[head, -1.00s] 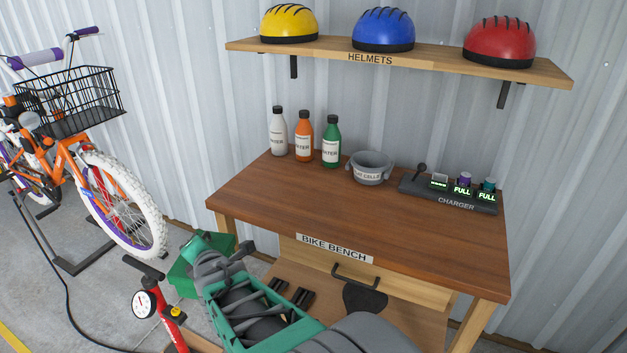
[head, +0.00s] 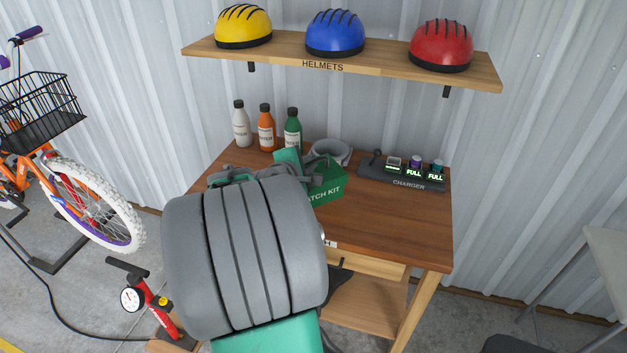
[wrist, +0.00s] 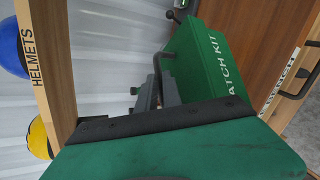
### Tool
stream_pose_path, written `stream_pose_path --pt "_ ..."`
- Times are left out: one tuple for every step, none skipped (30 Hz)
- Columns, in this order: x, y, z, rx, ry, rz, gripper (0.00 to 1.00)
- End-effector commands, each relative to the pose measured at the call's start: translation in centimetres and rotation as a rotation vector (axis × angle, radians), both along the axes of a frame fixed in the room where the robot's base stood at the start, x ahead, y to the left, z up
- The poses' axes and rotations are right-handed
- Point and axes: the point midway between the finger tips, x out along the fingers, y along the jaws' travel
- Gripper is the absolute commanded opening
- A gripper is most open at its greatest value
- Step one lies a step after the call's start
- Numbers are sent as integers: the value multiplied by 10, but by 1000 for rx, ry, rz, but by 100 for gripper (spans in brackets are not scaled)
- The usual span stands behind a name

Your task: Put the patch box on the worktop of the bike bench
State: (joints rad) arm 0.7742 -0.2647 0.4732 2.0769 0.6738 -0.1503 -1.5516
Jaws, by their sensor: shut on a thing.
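The patch box is green with white lettering ending in "ATCH KIT" (head: 328,194). My gripper (head: 292,170) is shut on it, largely hidden behind my own arm in the head view.
Three bottles (head: 265,130) stand at the back left of the worktop. The right front of the worktop is clear. A helmet shelf (head: 340,65) hangs above. A red pump (head: 150,300) stands at left.

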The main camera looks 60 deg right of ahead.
Motion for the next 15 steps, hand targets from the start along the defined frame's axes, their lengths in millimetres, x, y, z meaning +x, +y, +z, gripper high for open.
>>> stream_pose_path --pt "3 -14 -5 3 4 -3 0" --pt "6 -22 -9 3 4 -3 0" --pt "10 -33 -14 3 4 -3 0" --pt "13 -41 -20 5 4 -1 0" --pt "15 -45 -29 6 6 0 0" --pt "17 -52 -39 6 4 0 0" --pt "19 -57 -45 5 4 0 0" --pt "21 -62 -51 5 4 0 0" --pt "23 -67 -57 3 3 2 0" --pt "25 -70 -61 3 3 2 0" --pt "26 -73 -64 1 1 2 0" --pt "27 -76 -67 0 1 3 0" --pt "28 -78 -70 0 0 2 0" --pt "28 -80 -74 1 1 2 0" --pt "29 -83 -79 2 1 2 0"
